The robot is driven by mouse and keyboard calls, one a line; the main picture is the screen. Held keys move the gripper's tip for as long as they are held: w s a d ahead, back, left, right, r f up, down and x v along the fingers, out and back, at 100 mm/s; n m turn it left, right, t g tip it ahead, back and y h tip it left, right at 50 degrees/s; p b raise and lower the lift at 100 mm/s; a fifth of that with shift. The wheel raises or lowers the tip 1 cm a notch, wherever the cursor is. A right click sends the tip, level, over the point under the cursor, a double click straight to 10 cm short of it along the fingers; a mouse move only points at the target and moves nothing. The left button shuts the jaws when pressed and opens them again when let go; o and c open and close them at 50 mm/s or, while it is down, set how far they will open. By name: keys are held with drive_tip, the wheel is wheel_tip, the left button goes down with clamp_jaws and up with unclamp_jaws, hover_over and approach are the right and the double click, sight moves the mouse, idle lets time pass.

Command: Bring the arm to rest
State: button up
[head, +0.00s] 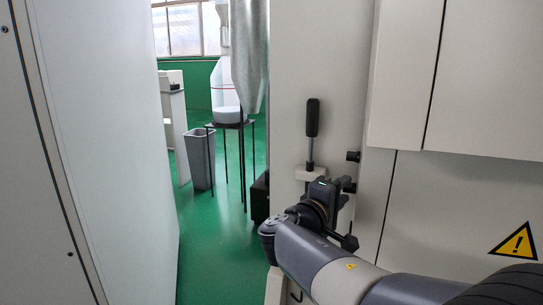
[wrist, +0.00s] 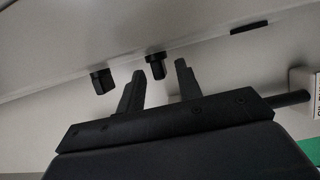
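In the wrist view the fingers point toward a pale panel carrying two short black knobs (wrist: 101,80); I cannot tell whether a finger touches one. In the head view my arm (head: 330,262) reaches in from the lower right, with its wrist and black gripper close to the pale machine front. The fingertips are not clear there. No foil tray is seen.
A black-handled lever (head: 312,118) stands on the machine front just above my wrist. A black knob (head: 353,156) sticks out beside it. A pale cabinet wall (head: 105,130) fills the left. Between them the green floor (head: 205,245) is open, with a grey bin (head: 199,160) farther back.

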drive_tip(key=p, duration=0.3)
drive_tip(key=shift+w+d+r+y, duration=0.1)
drive_tip(key=shift+w+r+y, duration=0.1)
drive_tip(key=shift+r+y, duration=0.15)
drive_tip(key=g+p, duration=0.1)
drive_tip(key=p, duration=0.2)
drive_tip(key=shift+r+n, duration=0.1)
drive_tip(key=shift+n, duration=0.2)
